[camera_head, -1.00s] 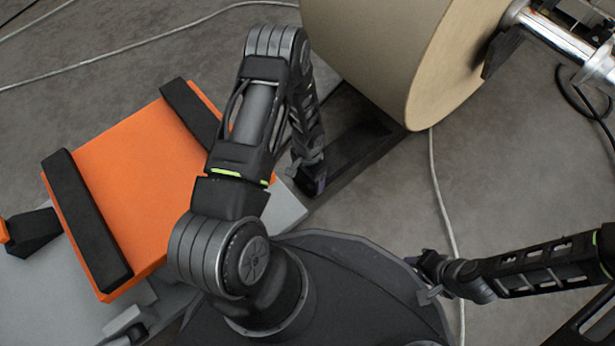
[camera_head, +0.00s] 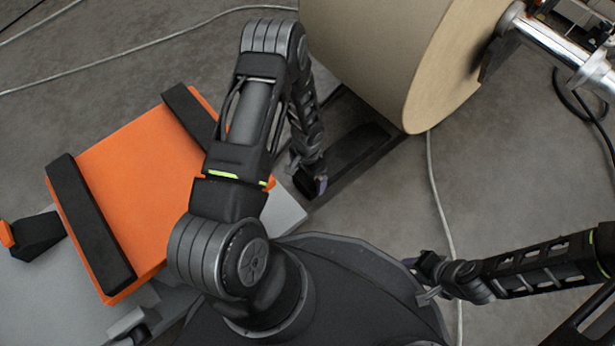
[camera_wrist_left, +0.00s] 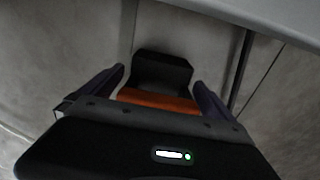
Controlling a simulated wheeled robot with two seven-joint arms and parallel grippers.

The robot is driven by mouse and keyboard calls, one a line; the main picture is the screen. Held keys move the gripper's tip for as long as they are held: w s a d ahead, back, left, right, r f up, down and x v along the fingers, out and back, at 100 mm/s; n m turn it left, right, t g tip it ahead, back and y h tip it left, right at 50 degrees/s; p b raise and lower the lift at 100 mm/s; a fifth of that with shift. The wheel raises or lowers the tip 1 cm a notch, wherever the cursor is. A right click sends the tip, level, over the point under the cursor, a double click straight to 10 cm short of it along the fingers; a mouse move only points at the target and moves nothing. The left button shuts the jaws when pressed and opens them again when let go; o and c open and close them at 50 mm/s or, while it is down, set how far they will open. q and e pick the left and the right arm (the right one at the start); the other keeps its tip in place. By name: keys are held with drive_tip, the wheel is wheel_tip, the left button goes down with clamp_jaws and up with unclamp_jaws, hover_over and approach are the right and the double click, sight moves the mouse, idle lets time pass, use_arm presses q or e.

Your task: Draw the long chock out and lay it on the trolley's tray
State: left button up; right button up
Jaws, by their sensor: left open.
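In the left wrist view, a dark block with an orange band (camera_wrist_left: 160,75), apparently the long chock, lies between the spread fingers of my left gripper (camera_wrist_left: 158,84). The gripper is open, its fingers on either side of the block; contact cannot be made out. In the head view my left gripper (camera_head: 312,184) is low beside the dark floor frame below the roll, and the block is hidden there. The orange tray (camera_head: 140,170), with two black bars across it, sits on the grey trolley (camera_head: 60,300) at left. My right gripper (camera_head: 430,280) is at lower right, too small to judge.
A large kraft roll (camera_head: 390,50) on a metal shaft (camera_head: 545,40) stands above a dark floor frame (camera_head: 355,145). A black wedge with an orange end (camera_head: 38,236) lies on the trolley's left side. Pale cables cross the floor; the tray between its bars is clear.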

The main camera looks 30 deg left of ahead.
use_arm(q)
drive_tip(key=shift+r+p, duration=0.85)
drive_tip(key=shift+r, duration=1.45)
